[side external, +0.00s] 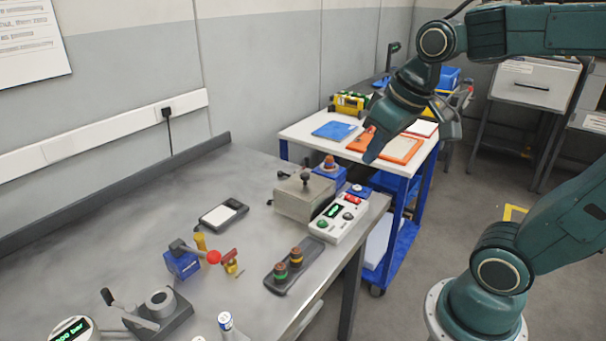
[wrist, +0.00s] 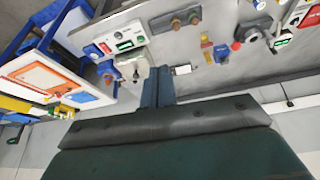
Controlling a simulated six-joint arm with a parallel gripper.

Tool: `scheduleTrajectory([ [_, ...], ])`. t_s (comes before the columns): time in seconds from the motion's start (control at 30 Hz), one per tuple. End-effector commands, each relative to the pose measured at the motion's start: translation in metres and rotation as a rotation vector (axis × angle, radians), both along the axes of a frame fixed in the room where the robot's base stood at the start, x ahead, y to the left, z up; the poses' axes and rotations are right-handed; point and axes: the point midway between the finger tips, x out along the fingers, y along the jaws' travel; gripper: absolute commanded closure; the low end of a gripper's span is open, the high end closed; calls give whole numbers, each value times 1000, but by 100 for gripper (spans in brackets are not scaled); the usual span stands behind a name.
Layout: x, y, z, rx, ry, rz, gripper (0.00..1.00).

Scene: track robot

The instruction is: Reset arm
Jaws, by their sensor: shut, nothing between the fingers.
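My gripper (side external: 371,157) is in the upper right of the side external view, dark teal and pointing down to the left. It hangs in the air and, in the picture, overlaps the near edge of the white-topped cart (side external: 300,131). Its fingers are shut with nothing between them. In the wrist view my gripper (wrist: 158,75) shows at the middle, with the workbench and cart beyond it. My arm is bent, with the forearm level along the top right and the base at the lower right.
The grey workbench (side external: 130,215) holds a white control box (side external: 340,218), a beige box (side external: 304,198), a dark tray with two buttons (side external: 291,270), a blue red-knobbed lever unit (side external: 183,262) and a clamp (side external: 160,310). The cart bears a blue folder (side external: 334,130) and orange clipboards (side external: 400,149).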

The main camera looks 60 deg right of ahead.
Motion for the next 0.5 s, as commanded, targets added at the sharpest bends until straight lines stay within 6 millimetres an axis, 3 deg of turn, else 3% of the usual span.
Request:
scheduleTrajectory([
  [0.2, -39, 21, -5, 3, -56, 60, 100],
  [0.5, -62, 30, -13, 9, -88, 96, 100],
])
